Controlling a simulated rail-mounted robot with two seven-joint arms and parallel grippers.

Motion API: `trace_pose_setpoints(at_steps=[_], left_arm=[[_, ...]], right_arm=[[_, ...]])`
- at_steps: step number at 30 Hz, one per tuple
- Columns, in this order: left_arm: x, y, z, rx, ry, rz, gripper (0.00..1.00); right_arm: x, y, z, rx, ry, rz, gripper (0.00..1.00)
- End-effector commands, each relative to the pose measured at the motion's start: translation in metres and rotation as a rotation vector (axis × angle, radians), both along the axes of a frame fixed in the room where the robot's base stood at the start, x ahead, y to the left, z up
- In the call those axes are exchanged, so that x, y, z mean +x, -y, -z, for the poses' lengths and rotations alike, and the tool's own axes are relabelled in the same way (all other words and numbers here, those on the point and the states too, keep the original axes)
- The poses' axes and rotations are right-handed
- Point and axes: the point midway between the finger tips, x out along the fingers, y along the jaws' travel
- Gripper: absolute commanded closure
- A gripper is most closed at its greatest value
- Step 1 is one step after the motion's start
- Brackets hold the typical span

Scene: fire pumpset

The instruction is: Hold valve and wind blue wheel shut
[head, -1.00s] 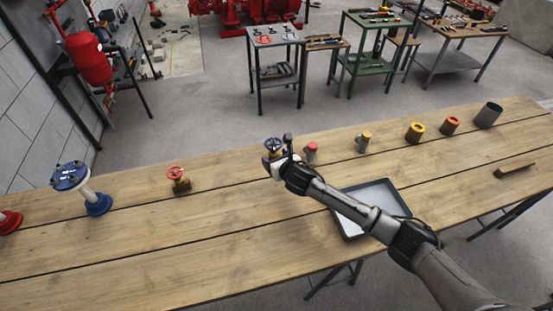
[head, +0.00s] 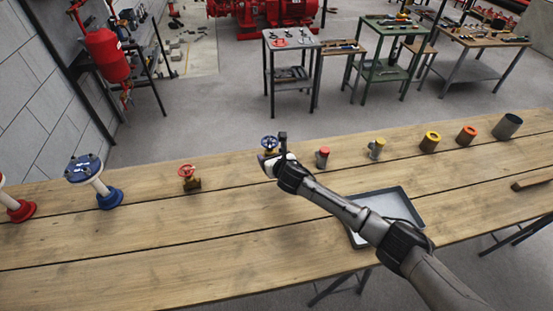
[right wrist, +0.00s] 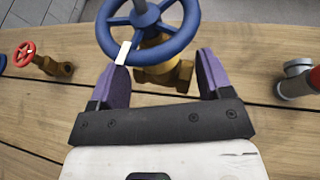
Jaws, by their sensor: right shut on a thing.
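A brass valve (right wrist: 165,75) with a blue handwheel (right wrist: 112,33) stands between my right gripper's fingers in the right wrist view. The wheel sits above the fingers, and a small white mark shows on its near rim. My right gripper (right wrist: 166,80) is shut on the brass body, a purple-padded finger on each side. In the head view the blue wheel (head: 269,142) shows just past my right gripper (head: 275,156), which hides most of the body. I cannot tell whether the valve touches the table. My left gripper is not in view.
A brass valve with a red wheel (head: 188,177) and a blue flanged pipe (head: 98,183) stand to the left. A red-capped fitting (head: 322,157) stands close on the right, with several fittings beyond. A grey tray (head: 360,240) lies under my right arm. The front left table is clear.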

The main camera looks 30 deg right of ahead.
Motion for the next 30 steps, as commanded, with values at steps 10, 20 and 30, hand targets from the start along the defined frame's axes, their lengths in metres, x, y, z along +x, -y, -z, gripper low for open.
trace_pose_setpoints(at_steps=[10, 20, 30], left_arm=[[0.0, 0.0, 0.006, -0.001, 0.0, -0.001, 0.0], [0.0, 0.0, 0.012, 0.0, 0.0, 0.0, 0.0], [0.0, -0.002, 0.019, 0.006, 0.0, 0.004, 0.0]], right_arm=[[0.015, -0.014, -0.002, 0.002, 0.004, -0.001, 0.73], [0.028, -0.027, -0.001, 0.002, 0.003, -0.001, 0.73], [0.041, -0.039, -0.001, 0.002, 0.003, -0.001, 0.73]])
